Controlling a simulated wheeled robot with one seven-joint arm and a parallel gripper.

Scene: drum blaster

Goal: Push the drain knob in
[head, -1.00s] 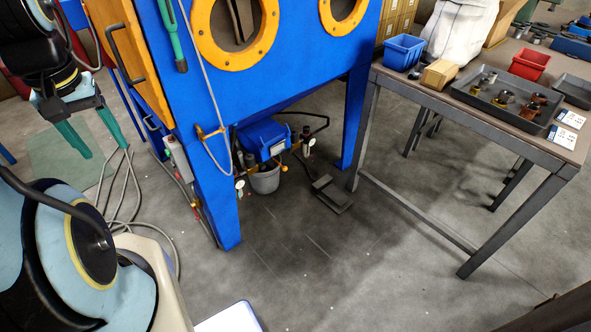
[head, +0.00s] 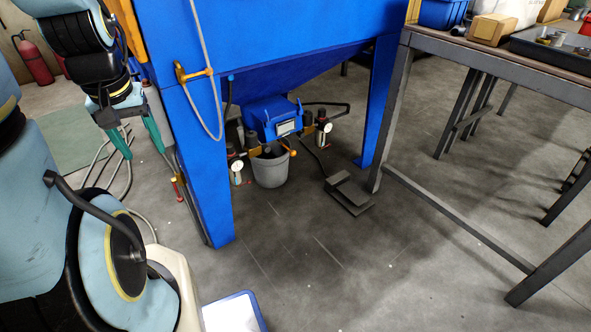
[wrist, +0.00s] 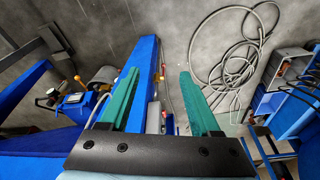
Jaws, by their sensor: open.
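My gripper (head: 144,153) is open and empty, pointing down beside the left front leg of the blue blast cabinet (head: 208,165). In the wrist view its two green fingers (wrist: 160,75) are wide apart, with the blue leg and a thin pipe with red and yellow parts showing between them. Under the cabinet are two gauge units, one at left (head: 237,170) and one at right (head: 325,127). An orange knob (head: 292,153) shows beside the grey bucket (head: 270,172). I cannot tell which small part is the drain knob. My gripper is apart from all of these.
A foot pedal (head: 349,192) lies on the floor right of the bucket. A workbench (head: 490,62) stands at right. Looped hoses (wrist: 228,60) lie on the floor near the cabinet's left side.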

